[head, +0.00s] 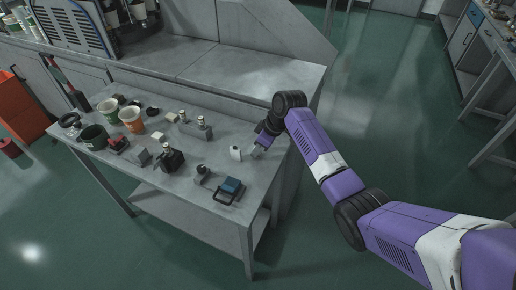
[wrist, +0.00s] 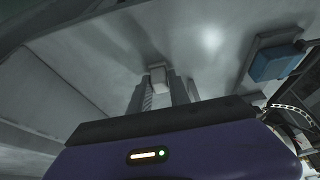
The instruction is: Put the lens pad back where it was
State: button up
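My gripper (head: 257,152) is low over the right end of the grey table. In the wrist view its two grey fingers (wrist: 160,92) are close together with a small pale block (wrist: 158,73) between their tips. I take this block to be the lens pad; it fills the gap between the fingers. Whether it touches the tabletop is not clear. In the head view the pad is too small to tell apart from the fingertips.
A blue block in a dark frame (head: 231,187) sits near the front right corner of the table (head: 222,152). Dark and metal fixtures, pale blocks and several cups (head: 131,118) crowd the left and middle. A higher grey bench (head: 245,75) runs behind.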

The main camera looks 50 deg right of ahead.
jog(key=o, duration=0.4)
jog(key=b+v, duration=0.1)
jog(key=v, duration=1.1)
jog(key=shift+w+r, duration=0.1)
jog(key=shift+r, duration=0.05)
